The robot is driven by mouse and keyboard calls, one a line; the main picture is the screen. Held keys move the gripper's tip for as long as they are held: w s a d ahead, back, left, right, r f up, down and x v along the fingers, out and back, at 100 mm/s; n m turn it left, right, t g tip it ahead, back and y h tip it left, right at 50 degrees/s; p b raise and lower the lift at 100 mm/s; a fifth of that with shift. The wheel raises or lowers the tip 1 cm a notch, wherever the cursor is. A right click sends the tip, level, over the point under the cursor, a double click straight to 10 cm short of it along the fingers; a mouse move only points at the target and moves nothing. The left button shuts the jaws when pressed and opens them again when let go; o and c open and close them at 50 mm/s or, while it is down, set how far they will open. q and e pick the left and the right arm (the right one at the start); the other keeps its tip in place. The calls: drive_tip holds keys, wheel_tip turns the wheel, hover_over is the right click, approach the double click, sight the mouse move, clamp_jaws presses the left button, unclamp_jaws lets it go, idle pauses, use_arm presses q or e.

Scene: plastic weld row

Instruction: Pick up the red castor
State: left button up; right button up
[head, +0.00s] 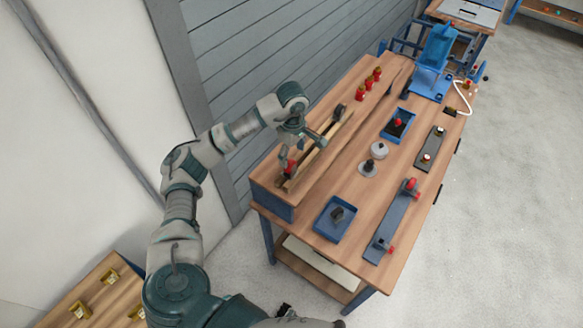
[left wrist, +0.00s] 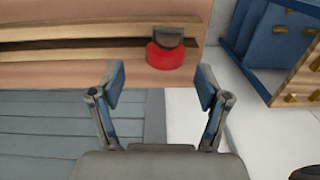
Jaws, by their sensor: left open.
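A red castor (head: 290,168) with a dark grey top lies at the near end of the raised wooden shelf, by a slotted wooden rail (head: 318,155). In the left wrist view the castor (left wrist: 168,57) sits just beyond the fingertips, a little right of centre between them. My left gripper (head: 303,151) is open and empty above the near end of the shelf; its two fingers (left wrist: 161,82) stand wide apart in the wrist view. No contact with the castor shows. My right gripper is not in view.
Several red pieces (head: 369,82) stand at the shelf's far end, beyond a dark wheel (head: 339,112) at the rail. On the lower bench are a blue tray (head: 322,229), a blue bar (head: 398,222) with red ends, and a pale disc (head: 379,149). A grey slatted wall (head: 260,60) runs behind.

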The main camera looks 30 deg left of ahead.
sight(291, 161)
use_arm(q)
drive_tip(key=shift+s+d+f, duration=0.1)
drive_tip(key=shift+s+f, duration=0.05)
drive_tip(key=shift+f, duration=0.35)
drive_tip(key=shift+s+f, duration=0.15)
drive_tip(key=shift+f, duration=0.35)
drive_tip(key=f, duration=0.2)
drive_tip(key=a+f+p, duration=0.1)
drive_tip(key=f, duration=0.1)
drive_tip(key=shift+f, duration=0.3)
drive_tip(key=shift+d, duration=0.25)
drive_tip(key=shift+c, duration=0.7)
drive_tip(key=shift+d+r, duration=0.1)
drive_tip(key=shift+d, duration=0.05)
drive_tip(key=c, duration=0.4)
drive_tip(key=shift+d, duration=0.15)
drive_tip(key=c, duration=0.8)
drive_tip(key=shift+a, duration=0.2)
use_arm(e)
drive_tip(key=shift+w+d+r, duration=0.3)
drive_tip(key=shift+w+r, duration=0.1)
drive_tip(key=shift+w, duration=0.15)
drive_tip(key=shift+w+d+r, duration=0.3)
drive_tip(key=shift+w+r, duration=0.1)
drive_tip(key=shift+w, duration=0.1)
